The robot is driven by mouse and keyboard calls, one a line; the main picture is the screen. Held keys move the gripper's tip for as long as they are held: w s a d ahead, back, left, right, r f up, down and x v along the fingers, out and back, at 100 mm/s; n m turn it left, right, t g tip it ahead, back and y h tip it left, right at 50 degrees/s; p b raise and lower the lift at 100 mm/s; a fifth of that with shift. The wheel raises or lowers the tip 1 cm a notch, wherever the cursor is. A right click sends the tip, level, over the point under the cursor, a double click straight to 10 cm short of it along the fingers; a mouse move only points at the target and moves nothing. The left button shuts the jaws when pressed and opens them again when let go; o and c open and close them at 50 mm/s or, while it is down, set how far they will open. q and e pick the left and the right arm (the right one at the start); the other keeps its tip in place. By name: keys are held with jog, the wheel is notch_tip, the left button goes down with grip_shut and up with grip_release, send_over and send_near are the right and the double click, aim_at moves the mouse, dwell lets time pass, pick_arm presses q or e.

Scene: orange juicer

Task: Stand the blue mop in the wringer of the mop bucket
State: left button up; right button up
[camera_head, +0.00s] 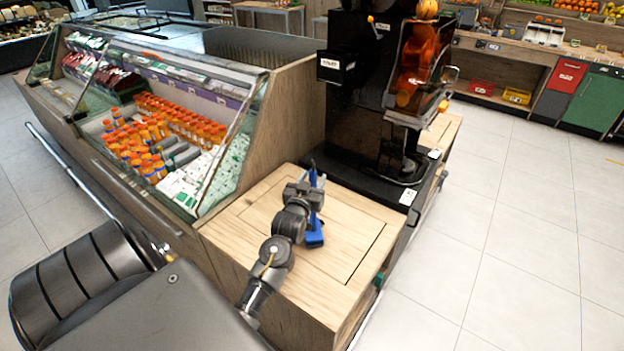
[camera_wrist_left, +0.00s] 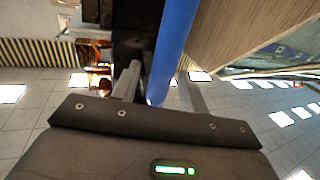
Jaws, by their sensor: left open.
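The blue mop (camera_head: 315,238) shows as a small blue shape at the wooden counter, with a narrow blue upright part beside my left gripper (camera_head: 308,188). My left gripper is open over the counter. In the left wrist view, a blue shaft (camera_wrist_left: 175,45) runs down between the two fingers of the left gripper (camera_wrist_left: 161,90); I cannot tell if it touches either finger. Part of the mop is hidden behind my gripper and wrist. I cannot make out the mop bucket or its wringer in either view. My right gripper is not in view.
The wooden counter (camera_head: 255,222) is mostly bare. The black orange juicer (camera_head: 360,100) stands just behind it. A glass-fronted cooler (camera_head: 215,165) with orange-capped bottles stands on the left. Tiled floor (camera_head: 520,240) is open to the right.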

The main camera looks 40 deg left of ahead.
pick_arm(q)
jog(key=shift+r, duration=0.25)
jog(key=b+v, duration=0.2)
jog(key=v, duration=1)
jog(key=shift+f, duration=0.15)
